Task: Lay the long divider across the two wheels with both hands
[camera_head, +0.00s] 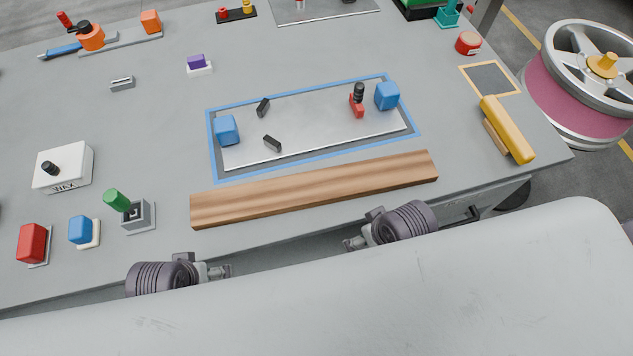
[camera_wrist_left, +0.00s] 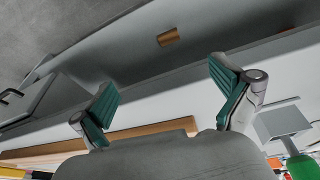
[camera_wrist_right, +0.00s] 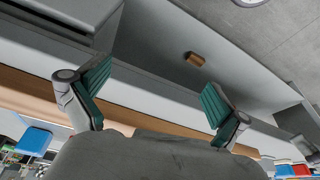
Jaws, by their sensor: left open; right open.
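A long wooden plank (camera_head: 315,189), which looks like the divider, lies flat along the near edge of the grey table. It also shows in the left wrist view (camera_wrist_left: 150,131) and right wrist view (camera_wrist_right: 30,88). My left gripper (camera_head: 222,271) is open and empty in front of the table edge, near the plank's left end. My right gripper (camera_head: 352,243) is open and empty in front of the edge, nearer the plank's right part. Neither touches the plank. One large spoked wheel (camera_head: 585,75) with a pink band shows beyond the table's right side; I cannot identify a second.
Behind the plank, a blue-outlined plate (camera_head: 310,118) holds two blue blocks (camera_head: 227,130) (camera_head: 387,96), a red piece and small black pieces. A green-handled lever (camera_head: 117,200) and white WAX box (camera_head: 63,168) stand left. A yellow bar (camera_head: 507,128) lies right.

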